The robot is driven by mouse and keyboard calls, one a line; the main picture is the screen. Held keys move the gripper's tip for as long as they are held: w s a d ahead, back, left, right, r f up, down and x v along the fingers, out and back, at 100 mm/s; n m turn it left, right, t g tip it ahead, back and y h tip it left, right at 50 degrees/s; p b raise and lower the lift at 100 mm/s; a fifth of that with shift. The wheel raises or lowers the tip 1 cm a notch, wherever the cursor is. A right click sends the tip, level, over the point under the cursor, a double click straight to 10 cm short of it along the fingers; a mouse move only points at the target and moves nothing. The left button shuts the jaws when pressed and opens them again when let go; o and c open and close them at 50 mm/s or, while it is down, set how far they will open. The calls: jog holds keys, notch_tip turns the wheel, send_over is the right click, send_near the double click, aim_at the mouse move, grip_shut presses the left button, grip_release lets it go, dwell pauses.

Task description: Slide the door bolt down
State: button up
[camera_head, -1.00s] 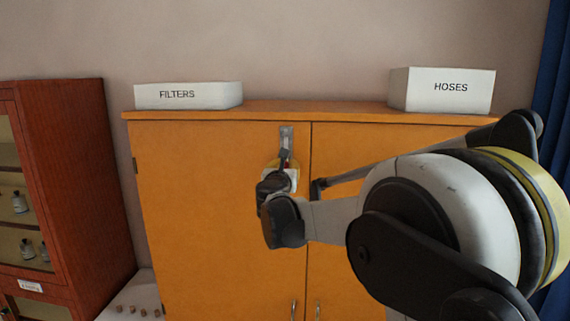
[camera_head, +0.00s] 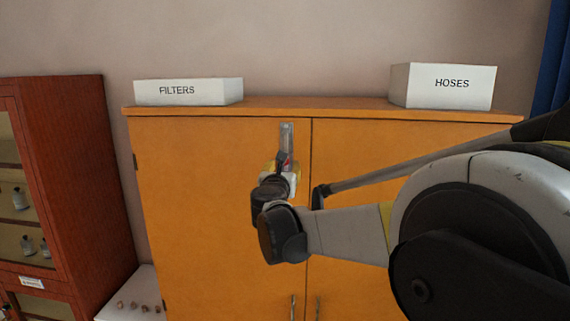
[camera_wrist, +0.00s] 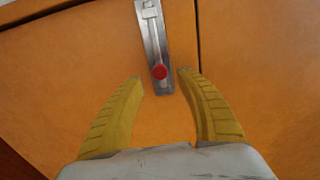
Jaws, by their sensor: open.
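The door bolt (camera_wrist: 150,36) is a grey metal plate with a sliding bar and a round red knob (camera_wrist: 159,72). It is mounted upright on the left door of the orange cabinet, and its upper part (camera_head: 287,131) shows in the head view. In the wrist view the red knob sits near the plate's lower end. My gripper (camera_wrist: 161,83) is open, with its two yellow fingers on either side of the plate's lower end and nothing held between them. In the head view my wrist hides most of the gripper and the lower bolt.
The orange cabinet (camera_head: 205,200) has two doors with handles low down (camera_head: 293,307). A FILTERS box (camera_head: 188,92) and a HOSES box (camera_head: 443,86) stand on top. A red-brown glass-fronted cabinet (camera_head: 75,170) stands at the left, beside a low white surface (camera_head: 120,302) with several small items.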

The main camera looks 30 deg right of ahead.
jog(key=v, duration=0.7)
jog(key=s+a+f+n+y+b, duration=0.55)
jog(key=a+f+n+b, duration=0.4)
jog(key=f+n, duration=0.35)
jog(key=s+a+f+n+y+b, duration=0.4)
jog(key=a+f+n+y+b, duration=0.3)
jog(key=a+f+n+b, duration=0.5)
jog(key=s+d+f+n+g+b, duration=0.2)
jog(key=s+f+n+b, duration=0.2)
jog(key=f, duration=0.6)
jog(key=s+d+f+n+g+h+b, duration=0.1)
jog(key=s+d+f+n+g+b, duration=0.1)
jog(key=s+f+n, duration=0.6)
jog(key=s+d+f+n+g+h+b, duration=0.1)
jog(key=s+f+n+g+b, duration=0.3)
jog(key=f, duration=0.9)
jog(key=s+d+n+b, duration=0.1)
jog(key=s+b, duration=0.2)
jog(key=shift+s+d+n, duration=0.3)
jog(key=shift+n, duration=0.1)
jog(key=shift+f+h, duration=0.1)
jog(key=shift+h, duration=0.15)
